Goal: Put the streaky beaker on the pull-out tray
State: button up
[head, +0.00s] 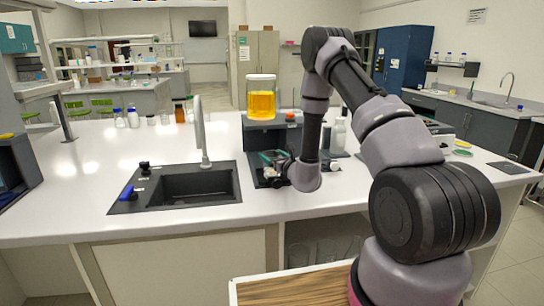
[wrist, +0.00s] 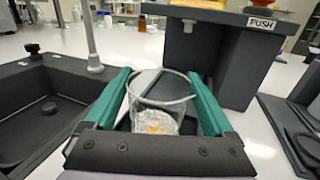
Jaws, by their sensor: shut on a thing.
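In the wrist view my gripper (wrist: 160,88) has its two green fingers closed on either side of a clear glass beaker (wrist: 158,118). The beaker looks whitish and streaked low down, with an orange patch in it. I cannot tell whether its base touches the surface below. In the head view my gripper (head: 272,160) is low over the bench, right of the sink and in front of the dark stand; the beaker is not clear there. A wood-topped board with a white edge (head: 290,287), apparently the pull-out tray, lies low at the bottom of the head view.
A jar of yellow liquid (head: 262,97) stands on the dark stand (wrist: 235,55), which bears a PUSH label. The black sink (head: 185,185) with its tall tap is to the left. Several glasses (head: 325,250) stand on the shelf under the bench. The bench's front left is clear.

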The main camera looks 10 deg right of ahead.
jog(key=shift+f, duration=0.15)
jog(key=o, duration=1.2)
